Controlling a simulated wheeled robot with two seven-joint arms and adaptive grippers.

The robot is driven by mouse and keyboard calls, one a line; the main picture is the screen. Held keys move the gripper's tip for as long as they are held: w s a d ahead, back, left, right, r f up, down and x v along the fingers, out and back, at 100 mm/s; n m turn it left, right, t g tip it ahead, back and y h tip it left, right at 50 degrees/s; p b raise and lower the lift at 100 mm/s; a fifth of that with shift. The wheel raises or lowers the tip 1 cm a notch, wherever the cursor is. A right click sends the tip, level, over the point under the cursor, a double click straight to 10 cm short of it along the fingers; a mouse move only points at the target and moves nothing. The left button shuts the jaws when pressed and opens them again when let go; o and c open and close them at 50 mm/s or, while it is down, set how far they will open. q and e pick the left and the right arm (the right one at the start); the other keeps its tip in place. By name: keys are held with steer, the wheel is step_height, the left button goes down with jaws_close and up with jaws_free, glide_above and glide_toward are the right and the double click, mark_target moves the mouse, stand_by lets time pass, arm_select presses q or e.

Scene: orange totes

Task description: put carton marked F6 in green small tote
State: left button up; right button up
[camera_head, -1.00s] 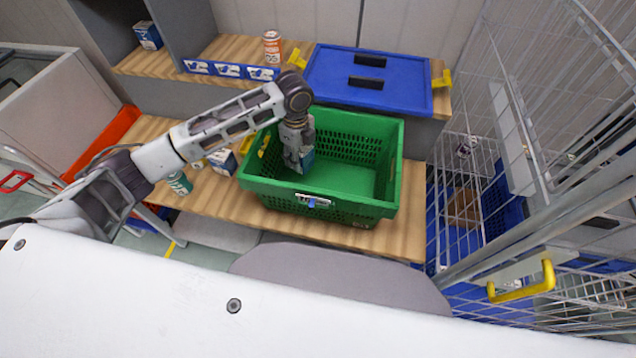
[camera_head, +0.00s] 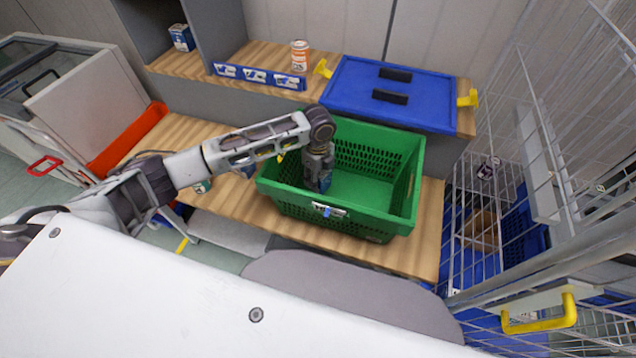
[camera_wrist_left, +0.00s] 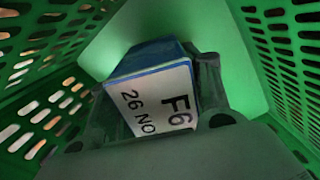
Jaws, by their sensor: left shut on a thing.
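The green small tote (camera_head: 405,210) stands on the wooden shelf in the head view, and its perforated walls (camera_wrist_left: 45,85) fill the sides of the left wrist view. My left gripper (camera_head: 322,180) reaches down inside the tote near its left side. It is shut on the carton marked F6 (camera_wrist_left: 158,98), a white and blue box with its label facing the wrist camera. Whether the carton touches the tote floor I cannot tell. My right gripper is not in view.
A blue lidded tote (camera_head: 350,95) stands behind the green tote. An orange and white can (camera_head: 299,55) and a blue carton (camera_head: 181,38) are on the upper shelf. A wire cage (camera_head: 490,215) is at the right. The tote's right side is empty.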

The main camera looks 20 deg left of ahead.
arm_select(q)
steer(key=shift+f, duration=1.65)
steer(key=shift+f, duration=0.1)
steer(key=o, duration=1.3)
step_height(320, 180, up, 12)
steer(key=shift+r, duration=0.1)
